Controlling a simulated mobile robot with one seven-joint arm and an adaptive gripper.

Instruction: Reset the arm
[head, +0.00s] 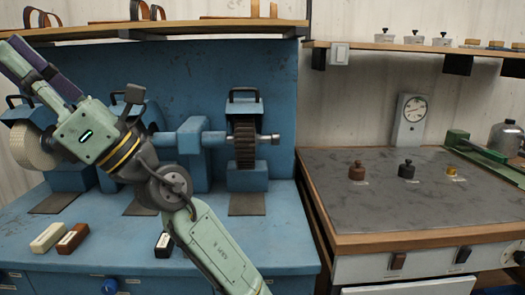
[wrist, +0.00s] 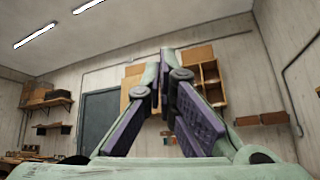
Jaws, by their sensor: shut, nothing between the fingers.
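My gripper (head: 14,48) is raised at the upper left of the head view, above the blue workbench (head: 110,240) and in front of the machine on it. Its purple-padded fingers point up and to the left. In the wrist view the fingers of my gripper (wrist: 164,65) lean together and meet at the tips. They are shut with nothing between them. The wrist view looks out into the room, toward a wall and ceiling. My arm hides part of the machine's left and middle.
The machine has a pale wheel (head: 33,147) close below my gripper and a dark brush wheel (head: 245,146). Small blocks (head: 72,237) lie on the bench. A shelf (head: 190,27) runs above. At right, a dark-topped table (head: 420,190) holds weights and a dial gauge (head: 410,121).

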